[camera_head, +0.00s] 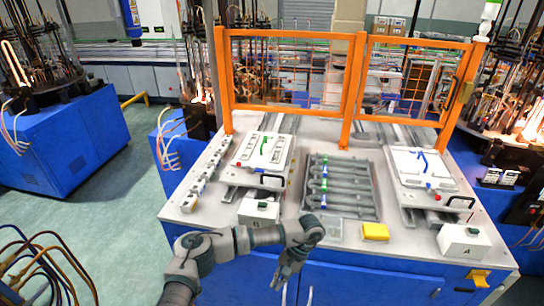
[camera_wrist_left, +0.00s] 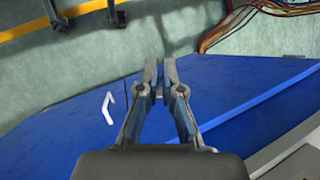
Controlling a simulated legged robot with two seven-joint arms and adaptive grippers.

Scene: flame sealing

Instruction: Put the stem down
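My left gripper (camera_head: 287,275) hangs in front of the table's front edge, above the blue cabinet front. In the left wrist view its two fingers (camera_wrist_left: 160,72) point ahead with a narrow gap at the tips, and I see no stem between them. A dark tray (camera_head: 375,188) on the table holds several grey rods (camera_head: 345,198) with green, blue and white marks at their left ends. I cannot tell which, if any, is the stem. A green piece (camera_head: 265,146) lies on the left white fixture, and a blue piece (camera_head: 423,160) on the right one. My right gripper is not in view.
Orange mesh guards (camera_head: 288,34) stand along the table's back. A yellow block (camera_head: 375,231), a small clear tray (camera_head: 331,229) and white boxes marked B (camera_head: 257,212) and A (camera_head: 464,240) sit near the front. A row of small white parts (camera_head: 206,178) lines the left edge.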

